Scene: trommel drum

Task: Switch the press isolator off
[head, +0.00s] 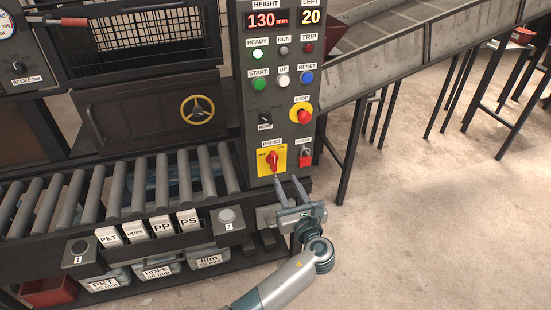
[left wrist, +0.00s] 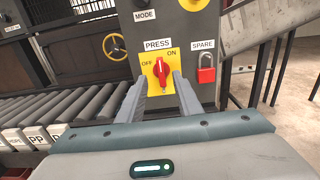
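The press isolator is a red rotary handle (head: 272,158) on a yellow plate low on the grey control panel, under a PRESS label. In the left wrist view the handle (left wrist: 161,70) stands roughly upright between OFF at upper left and ON at upper right; its exact setting is hard to tell. My left gripper (head: 286,180) is open and empty, just below and in front of the isolator. In the left wrist view its fingers (left wrist: 161,82) appear on either side of the handle's lower part, with no clear contact. My right gripper is out of view.
A red padlock (left wrist: 206,70) hangs under the SPARE label right of the isolator. The MODE knob (head: 265,117) and red STOP button (head: 302,114) sit above. A roller conveyor (head: 120,185) lies left. Open floor (head: 430,230) is at right.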

